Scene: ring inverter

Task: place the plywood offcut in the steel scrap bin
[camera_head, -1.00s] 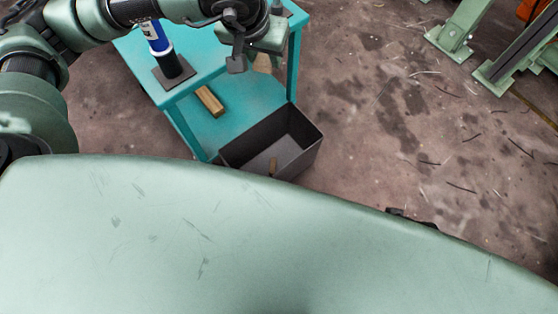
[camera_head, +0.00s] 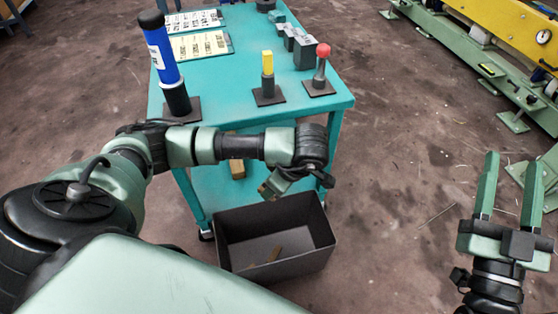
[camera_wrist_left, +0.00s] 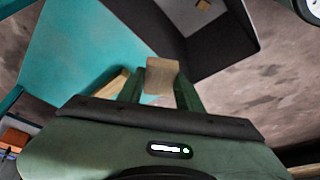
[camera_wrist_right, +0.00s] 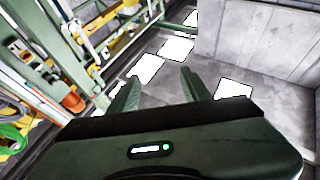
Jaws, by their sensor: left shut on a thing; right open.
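The steel scrap bin (camera_head: 305,268) is a dark open box on the floor in front of the turquoise cart, with small wood pieces (camera_head: 275,254) on its bottom. My left gripper (camera_head: 270,188) is over the bin's back side, at the cart's front. In the left wrist view it is shut on a pale plywood offcut (camera_wrist_left: 162,75), held between the fingertips. The bin's dark wall (camera_wrist_left: 228,42) shows beyond the offcut, toward upper right. In the head view the offcut is mostly hidden by the gripper. My right gripper (camera_head: 511,168) is open and empty at the far right.
The turquoise cart (camera_head: 225,100) carries a blue cylinder (camera_head: 162,48), a yellow-topped post (camera_head: 267,64), a red-knobbed post (camera_head: 321,62) and label sheets. A wood block (camera_head: 237,168) lies on its lower shelf. Floor right of the bin is clear.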

